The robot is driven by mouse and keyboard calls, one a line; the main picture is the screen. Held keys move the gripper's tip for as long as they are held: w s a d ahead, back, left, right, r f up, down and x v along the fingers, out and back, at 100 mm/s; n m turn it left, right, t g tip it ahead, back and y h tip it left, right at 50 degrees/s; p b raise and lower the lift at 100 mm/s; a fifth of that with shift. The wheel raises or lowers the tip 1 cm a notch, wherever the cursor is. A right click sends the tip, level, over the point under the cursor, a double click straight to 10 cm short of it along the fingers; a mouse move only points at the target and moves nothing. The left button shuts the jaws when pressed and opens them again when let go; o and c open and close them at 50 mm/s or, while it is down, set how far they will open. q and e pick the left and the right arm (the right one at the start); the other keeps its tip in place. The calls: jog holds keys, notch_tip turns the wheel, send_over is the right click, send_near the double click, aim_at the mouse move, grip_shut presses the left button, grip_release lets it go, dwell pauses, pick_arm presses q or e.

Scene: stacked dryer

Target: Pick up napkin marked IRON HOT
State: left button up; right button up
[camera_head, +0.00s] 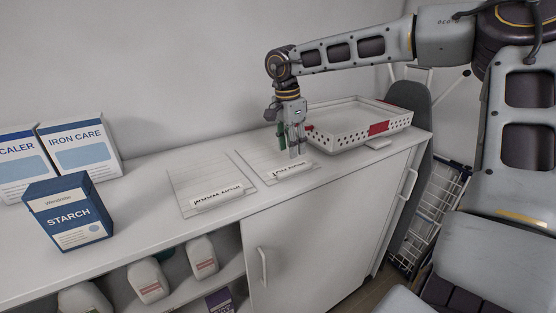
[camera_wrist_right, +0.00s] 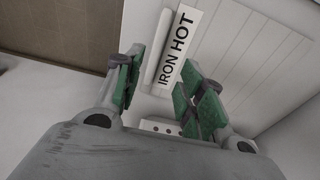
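In the right wrist view, a black-lettered white label (camera_wrist_right: 181,46) reads IRON HOT. It stands beside a narrow white strip on a pale ribbed panel (camera_wrist_right: 244,50). In the head view, two flat white pieces with labelled front edges lie on the counter, one at left (camera_head: 193,184) and one at right (camera_head: 257,163); their lettering is too small to read. My right gripper (camera_head: 294,150) points down over the right piece. Its green-padded fingers (camera_wrist_right: 157,82) are apart, with the label showing between and beyond them. Whether they touch anything is unclear. My left gripper is out of view.
A white perforated tray (camera_head: 335,117) with red parts stands just right of the gripper. A blue STARCH box (camera_head: 67,212) and an IRON CARE box (camera_head: 78,150) stand at left. The counter's front edge is near.

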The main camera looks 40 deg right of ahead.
aim_at(295, 168)
jog(key=shift+d+f, duration=0.15)
jog(key=shift+f, duration=0.9)
jog(key=shift+s+d+f+p, duration=0.15)
jog(key=shift+f+p, duration=0.1)
jog(key=shift+f, duration=0.4)
jog(key=shift+s+f+p, duration=0.15)
jog(key=shift+f+p, duration=0.1)
jog(key=shift+f, duration=0.4)
jog(key=shift+s+d+f+p, duration=0.15)
jog(key=shift+f+p, duration=0.1)
jog(key=shift+f, duration=1.05)
jog(key=shift+c, duration=0.3)
grip_shut()
